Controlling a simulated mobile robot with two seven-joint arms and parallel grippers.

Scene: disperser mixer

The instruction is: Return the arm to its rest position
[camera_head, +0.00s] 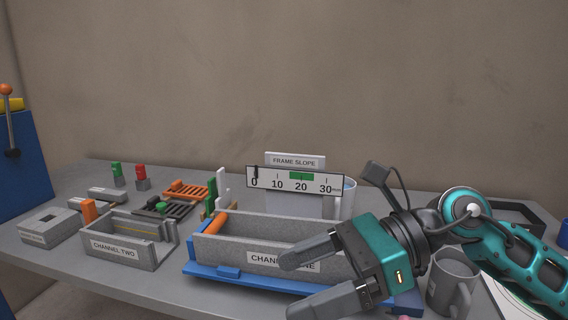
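My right arm comes in from the right, and its teal gripper (306,282) is in front of the long grey channel box (216,250) with a partly covered label. The two grey fingers are spread apart and point left, with nothing seen between them. They hide part of the box's front and its right end. The box stands on a blue base (206,273), with an orange roller at its left end. My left arm and gripper are not in view.
The "FRAME SLOPE" gauge (294,180) stands behind the box. A grey mug (450,282) is close beside my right gripper. The "CHANNEL TWO" box (118,250), orange and dark racks (186,190) and small green and red pieces occupy the left. A blue machine (24,165) with a lever stands at far left.

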